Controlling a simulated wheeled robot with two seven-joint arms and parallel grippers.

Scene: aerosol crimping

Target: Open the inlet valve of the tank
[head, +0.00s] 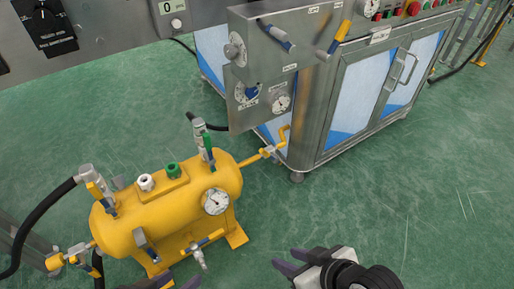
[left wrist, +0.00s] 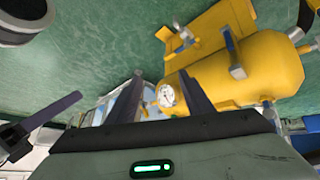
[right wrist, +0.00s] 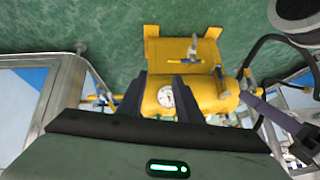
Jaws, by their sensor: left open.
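The yellow tank (head: 165,212) stands on the floor at the lower left of the head view. It has a round gauge (head: 215,201), a valve with a yellow lever (head: 95,191) by the black hose at its left end, and a green-handled valve (head: 208,147) at its right end. I cannot tell which is the inlet valve. My left gripper (head: 178,283) is open and empty, at the bottom edge near the tank's front. My right gripper (head: 291,262) is open and empty, right of the tank.
A steel cabinet (head: 300,140) with blue-white panels stands behind the tank on the right, joined to it by a yellow pipe (head: 262,154). Black hoses (head: 35,222) run at the left. Green floor (head: 430,210) is clear on the right.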

